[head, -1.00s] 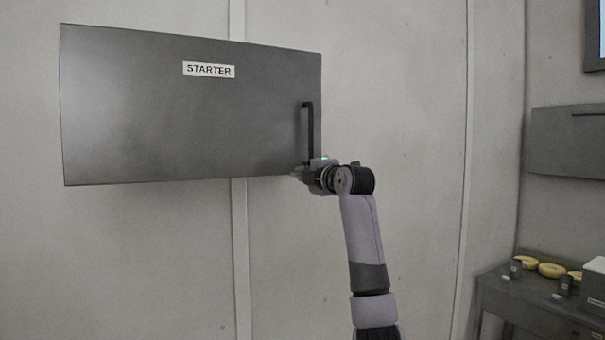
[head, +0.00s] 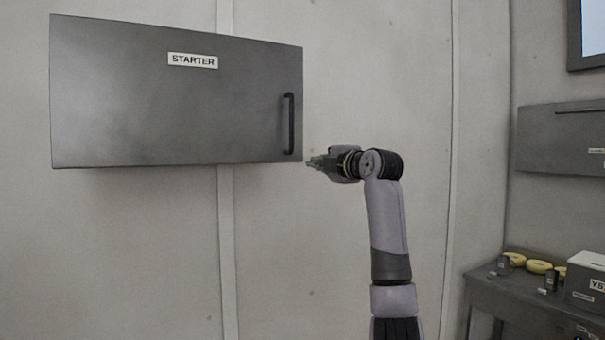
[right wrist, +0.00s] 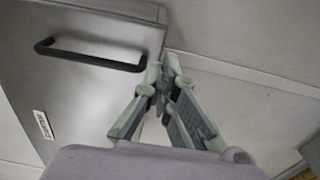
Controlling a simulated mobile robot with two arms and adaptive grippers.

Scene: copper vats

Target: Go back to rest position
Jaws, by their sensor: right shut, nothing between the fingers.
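My right gripper (head: 318,163) is just right of the lower right corner of the grey wall cabinet (head: 150,100) marked STARTER. It is shut and empty, apart from the cabinet's black handle (head: 289,124). The cabinet door looks closed. In the right wrist view the fingers (right wrist: 170,88) are together, beside the cabinet's edge, with the handle (right wrist: 90,55) to their upper left. My left gripper is in neither view.
A dark table (head: 530,312) at the lower right bears yellow rounded items (head: 540,267), small dark jars (head: 551,280) and a labelled box (head: 588,280). Another grey cabinet (head: 560,140) hangs above it. The pale wall between is bare.

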